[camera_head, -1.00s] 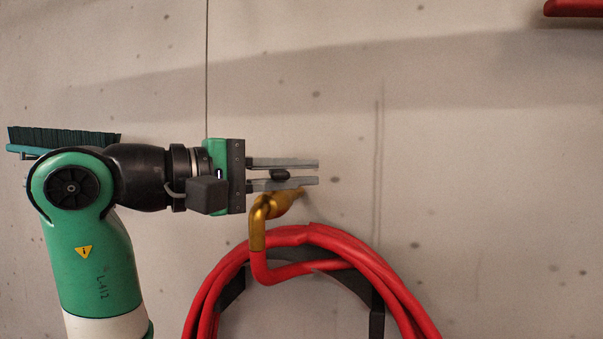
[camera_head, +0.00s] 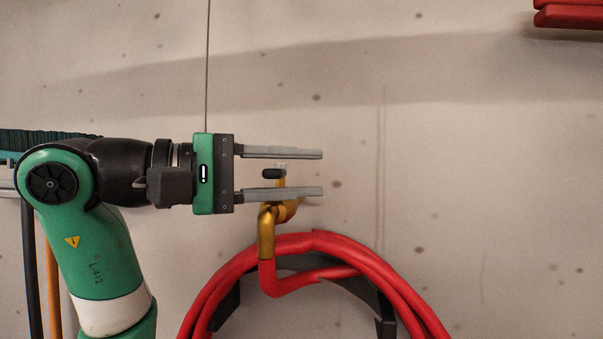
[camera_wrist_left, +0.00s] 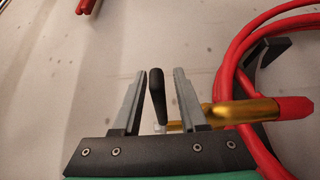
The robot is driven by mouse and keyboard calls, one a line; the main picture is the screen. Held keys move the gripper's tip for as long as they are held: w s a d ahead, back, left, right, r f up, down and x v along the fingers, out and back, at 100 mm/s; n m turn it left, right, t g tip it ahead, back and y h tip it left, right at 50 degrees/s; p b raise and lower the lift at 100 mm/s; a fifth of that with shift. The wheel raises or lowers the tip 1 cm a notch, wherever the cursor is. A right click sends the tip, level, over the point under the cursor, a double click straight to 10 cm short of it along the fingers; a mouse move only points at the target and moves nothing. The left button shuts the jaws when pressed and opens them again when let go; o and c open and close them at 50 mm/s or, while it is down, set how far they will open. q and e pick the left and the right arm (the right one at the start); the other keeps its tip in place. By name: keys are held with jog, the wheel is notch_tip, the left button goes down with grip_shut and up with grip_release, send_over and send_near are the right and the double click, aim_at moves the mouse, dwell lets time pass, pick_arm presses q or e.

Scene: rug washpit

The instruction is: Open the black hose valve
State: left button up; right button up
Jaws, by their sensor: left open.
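The black valve lever (camera_head: 272,174) sits at the top of the brass valve (camera_head: 267,228) on the wall. My left gripper (camera_head: 322,172) is open, its two fingers spread above and below the lever in the head view. In the left wrist view the black lever (camera_wrist_left: 157,92) stands between the open fingers (camera_wrist_left: 158,80), with gaps on both sides. The brass body (camera_wrist_left: 240,112) passes behind one finger there, so part of it is hidden. My right gripper is not in view.
A red hose (camera_head: 350,250) is coiled on a dark wall hanger (camera_head: 385,310) below the valve. A dark brush (camera_head: 40,140) is behind my left arm. Red items (camera_head: 568,15) are at the top right. The wall right of the gripper is clear.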

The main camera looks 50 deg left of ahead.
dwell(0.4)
pick_arm(q)
jog(key=b+v, duration=0.3)
jog(key=v, duration=0.8)
jog(key=shift+s, duration=0.35)
